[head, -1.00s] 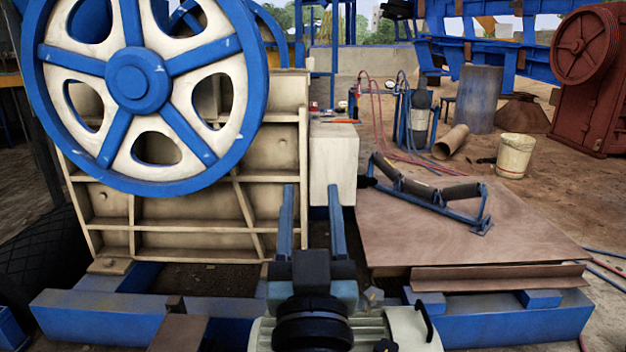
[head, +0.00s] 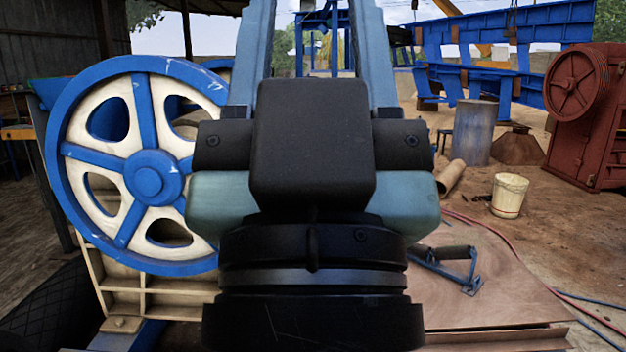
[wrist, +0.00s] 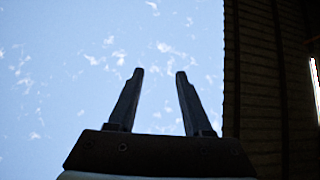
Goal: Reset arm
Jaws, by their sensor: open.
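My gripper (head: 316,40) stands upright and large in the middle of the head view. Its dark body and wrist block the centre of the picture, and its two fingers rise past the top edge. The wrist view shows the gripper (wrist: 160,72) with its two dark fingers apart and nothing between them. Behind them is only blue sky with small clouds. The jaw crusher's flywheel (head: 153,181), blue and cream, is left of the gripper in the head view. Much of the crusher behind my arm is hidden.
A brown sheet (head: 500,290) with a blue roller frame (head: 465,272) lies at lower right. A pale bucket (head: 509,195) and a red machine (head: 590,120) stand further right. A dark corrugated roof (wrist: 265,90) edges the wrist view. Open ground lies around the bucket.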

